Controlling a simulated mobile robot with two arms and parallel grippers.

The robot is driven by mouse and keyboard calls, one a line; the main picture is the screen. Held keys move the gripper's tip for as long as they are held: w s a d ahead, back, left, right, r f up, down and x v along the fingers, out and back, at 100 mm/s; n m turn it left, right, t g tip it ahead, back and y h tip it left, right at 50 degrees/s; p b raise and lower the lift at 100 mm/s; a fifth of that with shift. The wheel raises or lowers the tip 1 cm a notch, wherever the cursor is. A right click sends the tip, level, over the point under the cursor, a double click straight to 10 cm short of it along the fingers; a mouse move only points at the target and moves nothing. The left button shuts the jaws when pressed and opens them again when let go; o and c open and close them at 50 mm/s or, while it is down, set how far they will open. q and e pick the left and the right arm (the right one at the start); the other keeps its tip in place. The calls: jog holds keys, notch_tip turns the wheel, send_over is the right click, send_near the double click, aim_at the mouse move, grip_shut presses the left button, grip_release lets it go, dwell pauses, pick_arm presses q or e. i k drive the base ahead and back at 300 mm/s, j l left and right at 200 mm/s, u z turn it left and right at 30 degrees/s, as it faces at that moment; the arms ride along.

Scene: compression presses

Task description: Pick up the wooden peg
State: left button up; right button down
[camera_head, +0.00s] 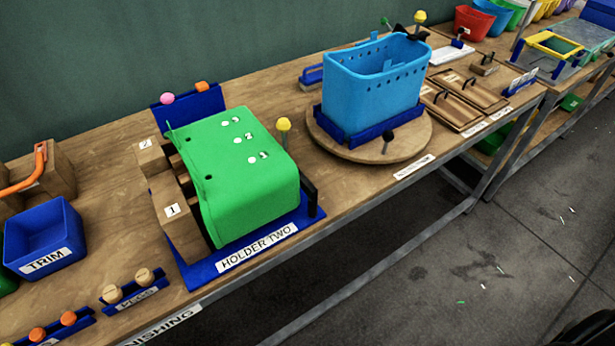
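Two pale wooden pegs with rounded tops stand in a small blue rack (137,297) near the table's front edge, at the lower left. One wooden peg (111,293) is on the left and the other wooden peg (144,276) is on the right, with a gap between them. The rack's front label is too small to read surely. Neither of my grippers is in view, and nothing touches the pegs.
A green moulded part (235,180) sits on the blue base labelled HOLDER TWO (255,250), right of the pegs. A blue TRIM bin (42,235) is left. Orange-topped pieces (68,318) stand front left. A blue basket (372,90) sits on a round wooden turntable (345,150).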

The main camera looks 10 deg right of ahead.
aim_at(144, 277)
jog(key=u, duration=1)
